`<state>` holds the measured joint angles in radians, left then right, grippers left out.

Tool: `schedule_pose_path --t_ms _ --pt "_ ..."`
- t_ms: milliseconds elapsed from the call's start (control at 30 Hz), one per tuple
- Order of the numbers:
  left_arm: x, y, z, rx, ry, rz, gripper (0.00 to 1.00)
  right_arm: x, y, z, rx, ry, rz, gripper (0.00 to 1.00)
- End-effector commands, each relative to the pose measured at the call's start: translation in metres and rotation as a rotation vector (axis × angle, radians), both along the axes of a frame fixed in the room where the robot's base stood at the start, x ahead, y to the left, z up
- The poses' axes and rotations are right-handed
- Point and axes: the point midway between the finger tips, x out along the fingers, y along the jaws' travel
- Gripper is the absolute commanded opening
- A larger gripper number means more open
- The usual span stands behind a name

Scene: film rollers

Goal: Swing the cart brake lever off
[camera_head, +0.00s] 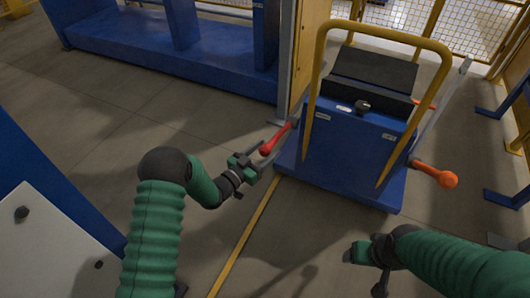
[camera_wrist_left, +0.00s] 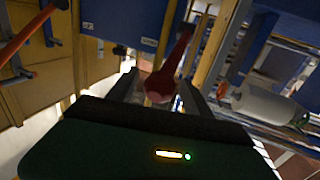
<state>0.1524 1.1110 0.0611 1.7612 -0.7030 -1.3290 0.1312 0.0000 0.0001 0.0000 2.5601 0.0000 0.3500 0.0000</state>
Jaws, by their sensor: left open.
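The blue cart (camera_head: 345,150) with a yellow hoop handle (camera_head: 385,37) stands right of centre. A red lever (camera_head: 275,139) with a round knob sticks out from its left side. An orange-knobbed lever (camera_head: 436,174) sticks out on its right side. Neither shows a readable brake label. My left gripper (camera_head: 266,163) is open at the red knob. In the left wrist view the red lever (camera_wrist_left: 172,65) comes down between the two fingers (camera_wrist_left: 162,95); I cannot tell whether they touch it. My right gripper (camera_head: 368,268) hangs low in front of the cart, its jaws unclear.
A blue machine frame (camera_head: 170,55) stands behind at left, with a yellow post beside the cart. A white and blue panel (camera_head: 50,235) is at lower left. Floor between is clear, with a yellow line (camera_head: 245,240).

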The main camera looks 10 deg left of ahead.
Motion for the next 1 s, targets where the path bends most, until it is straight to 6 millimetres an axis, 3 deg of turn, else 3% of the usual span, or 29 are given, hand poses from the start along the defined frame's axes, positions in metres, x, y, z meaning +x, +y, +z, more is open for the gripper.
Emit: schedule_pose_path --t_ms 100,567,1000 --pt "-0.0002 0.0002 0.0003 0.000 0.000 0.000 0.59 0.0000 0.0000 0.0004 0.000 0.000 0.000 0.71" --pt "-0.0005 0.0008 -0.0001 0.001 0.000 0.000 0.00 0.0000 0.0000 0.0003 0.000 0.000 0.000 0.71" --pt "0.0002 0.0007 0.0049 0.004 0.009 0.000 0.00 0.0001 0.0000 0.0064 0.000 0.000 0.000 0.71"
